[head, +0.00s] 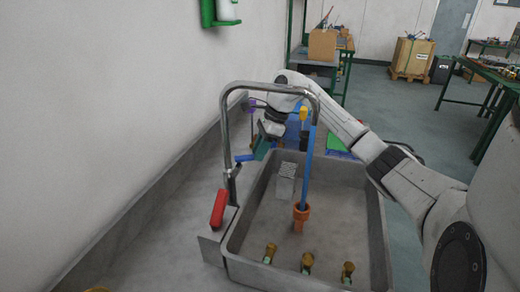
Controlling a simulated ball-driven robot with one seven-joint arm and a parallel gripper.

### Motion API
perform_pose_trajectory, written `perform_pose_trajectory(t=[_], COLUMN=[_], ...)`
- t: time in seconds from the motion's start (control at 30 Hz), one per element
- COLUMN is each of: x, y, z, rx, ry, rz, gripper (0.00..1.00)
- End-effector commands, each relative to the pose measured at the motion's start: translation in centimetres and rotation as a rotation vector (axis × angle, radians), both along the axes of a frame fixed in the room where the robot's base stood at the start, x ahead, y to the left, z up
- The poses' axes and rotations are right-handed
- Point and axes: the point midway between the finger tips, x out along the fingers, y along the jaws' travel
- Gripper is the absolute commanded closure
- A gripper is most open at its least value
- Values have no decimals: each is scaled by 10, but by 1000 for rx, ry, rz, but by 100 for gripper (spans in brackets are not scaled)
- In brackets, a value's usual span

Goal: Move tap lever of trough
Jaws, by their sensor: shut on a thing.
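The trough (382,215) is a grey basin with a curved steel tap (224,120) at its left edge. A red tap lever (218,208) sits at the near side of the tap's base. A blue tap lever (244,158) is at the far side of the base and points right. My gripper (260,153) reaches in from the right, behind the tap's arch, with its dark teal fingers pointing down. It appears shut on the right end of the blue lever; the contact is small and partly hidden.
A blue hose (307,170) hangs from the spout to an orange fitting (301,212) in the basin. A grey block (286,182) and several brass fittings (307,262) are inside. The wall is close on the left. A green-legged table (487,75) stands right, with open floor between.

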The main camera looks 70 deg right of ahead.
Motion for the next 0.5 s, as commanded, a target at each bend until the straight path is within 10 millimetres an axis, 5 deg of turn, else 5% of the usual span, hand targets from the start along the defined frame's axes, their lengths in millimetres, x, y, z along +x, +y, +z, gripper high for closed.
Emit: perform_pose_trajectory(t=[0.17, 0.5], x=[0, 0], y=[0, 0], z=[0, 0], rx=[0, 0], ry=[0, 0], rz=[0, 0], gripper=[100, 100])
